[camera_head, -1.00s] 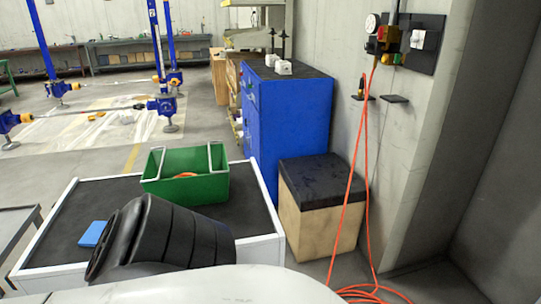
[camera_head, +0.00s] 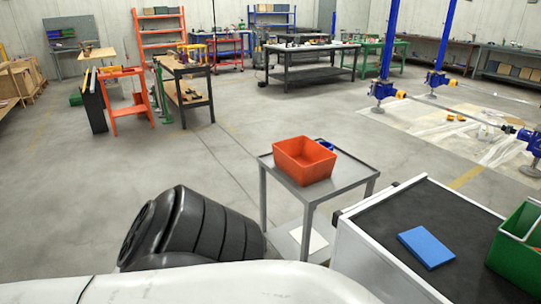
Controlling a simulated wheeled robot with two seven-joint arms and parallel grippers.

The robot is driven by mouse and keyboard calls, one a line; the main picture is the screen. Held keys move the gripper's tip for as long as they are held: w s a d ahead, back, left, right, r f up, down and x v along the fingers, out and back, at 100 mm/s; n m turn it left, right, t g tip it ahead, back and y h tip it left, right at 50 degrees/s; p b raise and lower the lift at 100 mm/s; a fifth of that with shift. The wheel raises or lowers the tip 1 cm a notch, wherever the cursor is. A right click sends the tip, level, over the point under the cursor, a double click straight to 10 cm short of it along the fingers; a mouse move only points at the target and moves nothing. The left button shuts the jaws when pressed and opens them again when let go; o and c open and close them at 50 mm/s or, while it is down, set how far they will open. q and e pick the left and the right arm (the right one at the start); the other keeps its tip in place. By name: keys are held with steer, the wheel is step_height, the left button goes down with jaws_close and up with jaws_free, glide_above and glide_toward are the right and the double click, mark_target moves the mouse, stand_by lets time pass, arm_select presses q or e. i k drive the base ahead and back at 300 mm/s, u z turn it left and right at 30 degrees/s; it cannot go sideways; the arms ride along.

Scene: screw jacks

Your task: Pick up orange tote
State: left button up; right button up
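The orange tote (camera_head: 304,161) is an open-topped bin. It stands upright on the grey metal cart (camera_head: 345,183), right of the picture's middle. A small blue object (camera_head: 325,145) sits just behind it on the cart, partly hidden. A black ribbed part of my arm shows low on the left, apart from the tote and nearer to me. No gripper fingers show in this view, so I cannot see their state.
A white-edged bench with a black top (camera_head: 436,214) stands right of the cart, holding a blue flat block (camera_head: 426,247) and a green tote (camera_head: 519,250). Open floor (camera_head: 190,160) lies left of the cart. Blue posts with screw jacks (camera_head: 383,90) stand behind.

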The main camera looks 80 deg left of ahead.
mark_target(307, 162)
steer(key=u, duration=2.95)
steer(key=i, duration=1.65)
steer(key=u, duration=0.05)
